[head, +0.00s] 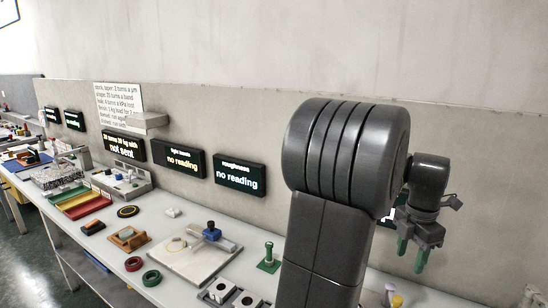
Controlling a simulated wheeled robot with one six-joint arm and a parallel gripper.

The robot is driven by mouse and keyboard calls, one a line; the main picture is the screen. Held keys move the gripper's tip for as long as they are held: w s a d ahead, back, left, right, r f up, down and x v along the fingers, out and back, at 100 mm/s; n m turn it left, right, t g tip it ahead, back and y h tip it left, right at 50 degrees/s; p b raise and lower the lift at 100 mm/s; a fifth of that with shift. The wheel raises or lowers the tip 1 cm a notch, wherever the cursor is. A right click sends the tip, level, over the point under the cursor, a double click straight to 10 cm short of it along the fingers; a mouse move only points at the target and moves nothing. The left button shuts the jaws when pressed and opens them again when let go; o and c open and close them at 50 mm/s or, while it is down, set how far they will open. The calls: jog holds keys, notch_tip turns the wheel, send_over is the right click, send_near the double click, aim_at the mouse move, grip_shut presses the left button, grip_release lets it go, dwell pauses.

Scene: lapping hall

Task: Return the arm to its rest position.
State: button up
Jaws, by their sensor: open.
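My arm rises at the right of the head view, with its large dark joint in front of the wall. My gripper (411,256) hangs from the wrist at the right, with its green-tipped fingers pointing down and apart. It is open, and nothing shows between the fingers. It appears above the right part of the long bench (185,215). Part of the bench and wall is hidden behind my arm.
The bench holds a pale plate with a blue-topped part (211,232), a green stand (269,257), a red ring (133,264), a green ring (151,278) and coloured trays (80,202). Dark displays (240,175) hang on the wall behind. Floor shows at lower left.

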aim_at(398, 298)
notch_tip(398, 298, down, 13)
jog(key=shift+r, duration=0.1)
jog(key=shift+a+f, duration=0.1)
jog(key=shift+f, duration=0.2)
jog(key=w+a+m, duration=0.5)
jog(key=m, duration=0.6)
notch_tip(398, 298, up, 9)
jog(key=shift+s+a, duration=0.15)
jog(key=shift+s, duration=0.15)
